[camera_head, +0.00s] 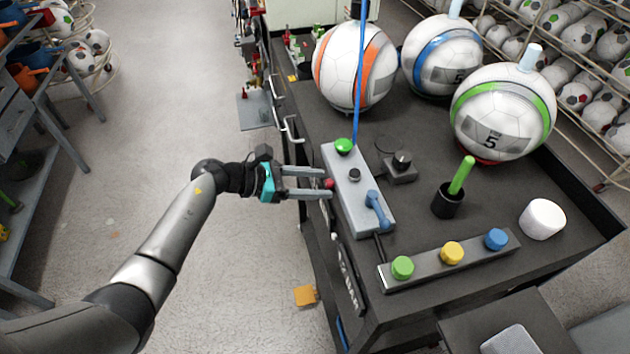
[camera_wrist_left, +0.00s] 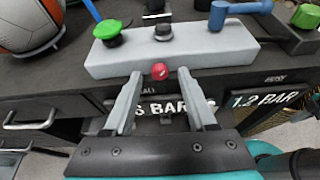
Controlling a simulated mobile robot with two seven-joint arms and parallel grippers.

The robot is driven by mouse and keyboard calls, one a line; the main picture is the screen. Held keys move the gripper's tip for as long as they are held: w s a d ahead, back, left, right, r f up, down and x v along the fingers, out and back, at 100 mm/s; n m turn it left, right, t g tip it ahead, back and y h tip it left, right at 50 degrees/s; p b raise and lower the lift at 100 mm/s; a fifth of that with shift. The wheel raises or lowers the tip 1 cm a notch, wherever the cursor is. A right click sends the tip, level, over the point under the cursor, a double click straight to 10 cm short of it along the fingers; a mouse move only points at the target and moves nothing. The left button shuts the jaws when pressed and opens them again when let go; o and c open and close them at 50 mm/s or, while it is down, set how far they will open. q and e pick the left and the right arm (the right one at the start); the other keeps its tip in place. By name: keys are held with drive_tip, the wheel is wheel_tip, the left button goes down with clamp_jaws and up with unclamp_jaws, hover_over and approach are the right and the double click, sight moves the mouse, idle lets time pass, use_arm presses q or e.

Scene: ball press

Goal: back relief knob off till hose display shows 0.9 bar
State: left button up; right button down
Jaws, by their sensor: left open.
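A small red knob (camera_head: 329,184) sits on the front side of a grey control block (camera_head: 349,205). In the left wrist view the red knob (camera_wrist_left: 160,71) shows between my fingertips. My left gripper (camera_head: 328,185) is open, its two fingers reaching toward the block on either side of the knob, with gaps to it. Whether this is the relief knob I cannot read. Below the block, one display (camera_wrist_left: 175,108) ends in "6 BAR", partly hidden by my fingers. A second display (camera_wrist_left: 265,98) to its right reads "1.2 BAR"; its small label is unclear. My right gripper is not in view.
The block carries a green button (camera_head: 343,146), a black knob (camera_head: 354,175) and a blue lever (camera_head: 377,210). Another black knob (camera_head: 401,160) stands on a small box behind. Three balls sit at the back. A bar with coloured buttons (camera_head: 452,252) is nearer.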

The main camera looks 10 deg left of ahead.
use_arm(q)
drive_tip(key=shift+c, duration=0.4)
clamp_jaws()
drive_tip(key=n+b, duration=0.1)
drive_tip(key=b, duration=0.1)
drive_tip(key=shift+w+a+f+g+b, duration=0.15)
drive_tip(key=shift+f+g+b, duration=0.05)
drive_tip(key=shift+g+b, duration=0.2)
drive_tip(key=n+g+h+b, duration=0.1)
drive_tip(key=n+b, duration=0.1)
drive_tip(key=b, duration=0.1)
drive_tip(key=shift+w+n+b, duration=0.15)
drive_tip(key=shift+n+b, duration=0.15)
drive_tip(key=shift+b, duration=0.05)
drive_tip(key=shift+n+g+h+b, duration=0.3)
drive_tip(key=shift+n+g+b, duration=0.3)
drive_tip(key=shift+b, duration=0.1)
